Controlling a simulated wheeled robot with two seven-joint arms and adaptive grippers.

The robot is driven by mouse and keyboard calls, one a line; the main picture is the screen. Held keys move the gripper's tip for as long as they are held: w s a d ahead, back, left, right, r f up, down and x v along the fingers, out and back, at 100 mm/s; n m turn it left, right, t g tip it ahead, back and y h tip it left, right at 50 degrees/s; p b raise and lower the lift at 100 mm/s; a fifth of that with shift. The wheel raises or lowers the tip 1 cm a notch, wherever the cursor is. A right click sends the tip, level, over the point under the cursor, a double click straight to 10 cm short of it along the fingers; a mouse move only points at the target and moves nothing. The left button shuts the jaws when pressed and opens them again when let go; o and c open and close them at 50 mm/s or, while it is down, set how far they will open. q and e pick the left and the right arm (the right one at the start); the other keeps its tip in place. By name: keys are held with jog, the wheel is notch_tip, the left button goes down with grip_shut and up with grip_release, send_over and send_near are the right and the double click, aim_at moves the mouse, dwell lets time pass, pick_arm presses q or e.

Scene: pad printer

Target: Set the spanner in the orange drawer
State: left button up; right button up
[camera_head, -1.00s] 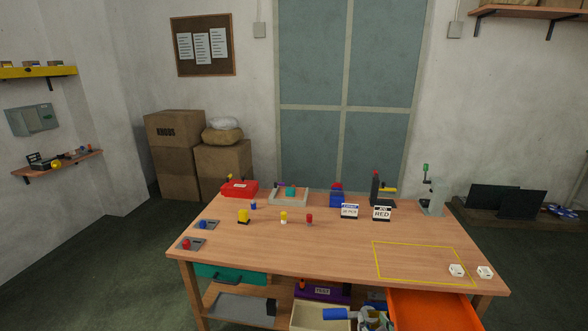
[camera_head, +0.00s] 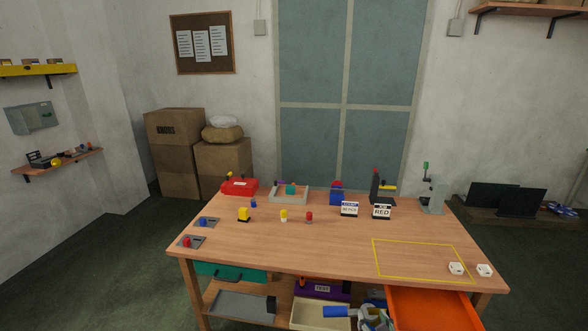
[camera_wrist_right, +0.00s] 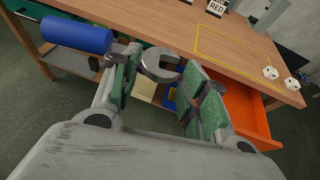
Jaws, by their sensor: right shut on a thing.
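The spanner has a thick blue handle (camera_wrist_right: 75,35) and a grey open-jawed head (camera_wrist_right: 160,68). My right gripper (camera_wrist_right: 165,92) is shut on the spanner, with the handle sticking out to the left and the head showing between the green-padded fingers. My left gripper is out of view.
The wooden table (camera_head: 310,245) stands above the drawer, with a yellow outline (camera_head: 420,243) and two white pieces at its right. A teal drawer (camera_head: 230,272), grey tray (camera_head: 240,305), cream bin (camera_head: 320,315) and purple box (camera_head: 318,289) are below. The table's front middle is clear.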

jog(key=shift+r, duration=0.1)
dwell(0.8)
jog(key=a+r+n+g+y, duration=0.1)
jog(key=a+r+n+y, duration=0.3)
jog(key=a+r, duration=0.3)
jog(key=s+a+r+n+g+y, duration=0.1)
jog(key=a+r+n+y, duration=0.3)
jog(key=a+r, duration=0.4)
jog(key=shift+r+g+y, duration=0.4)
jog(key=shift+r+g, duration=0.2)
jog(key=shift+r, duration=2.65)
